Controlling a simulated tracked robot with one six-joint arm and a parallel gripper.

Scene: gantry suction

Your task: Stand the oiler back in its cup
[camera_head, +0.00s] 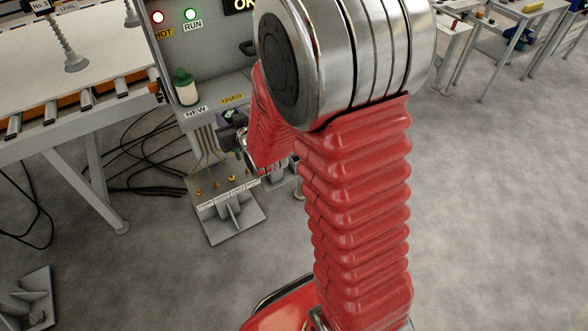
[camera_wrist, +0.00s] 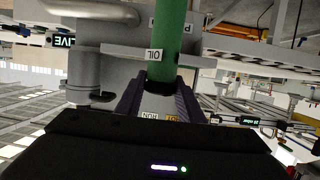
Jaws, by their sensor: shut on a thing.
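My gripper (camera_wrist: 160,84) is shut on the oiler (camera_wrist: 167,40), a green cylinder that runs up and out of the top of the wrist view. A dark band shows on it between the two fingers. A small white OIL label (camera_wrist: 154,55) shows beside the green body, by a grey ledge. In the head view my gripper (camera_head: 234,135) is small and partly hidden by my red arm, in front of the grey station below the USED label. I cannot make out the oiler's cup in either view.
A cream bottle with a green cap (camera_head: 186,88) stands on the grey station's shelf (camera_head: 222,88), left of my gripper. Below, a low plate (camera_head: 216,190) carries several brass fittings. A roller conveyor (camera_head: 70,115) is at left, with black cables on the floor.

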